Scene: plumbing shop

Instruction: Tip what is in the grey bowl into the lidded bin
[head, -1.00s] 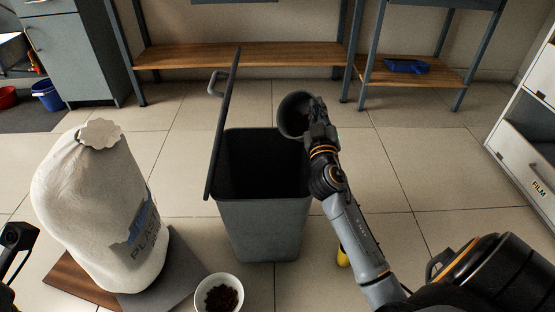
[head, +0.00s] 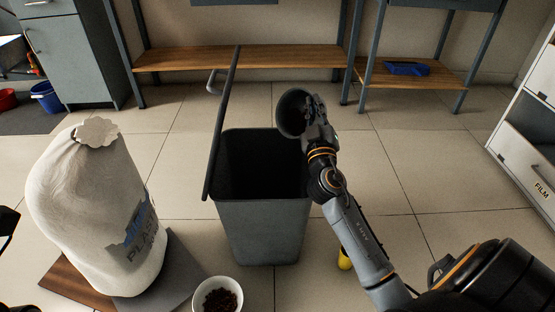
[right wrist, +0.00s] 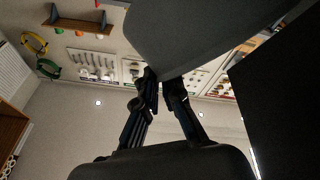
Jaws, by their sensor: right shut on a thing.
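The grey bowl (head: 291,110) is tipped on its side above the far right rim of the bin, its mouth facing left. Its inside looks dark and I make out no contents. My right gripper (head: 312,118) is shut on the bowl's right side. In the right wrist view, the fingers (right wrist: 160,92) meet the bowl's grey wall (right wrist: 190,35). The grey bin (head: 262,232) stands upright with its lid (head: 222,120) swung up at the left. The inside of the bin is dark. My left gripper (head: 6,226) shows only as a dark piece at the left edge.
A white sack (head: 90,215) stands on a board left of the bin. A white bowl (head: 203,302) with brown bits is in front. A yellow thing (head: 345,260) is partly behind my right arm. A wooden-shelved bench (head: 240,55) stands behind.

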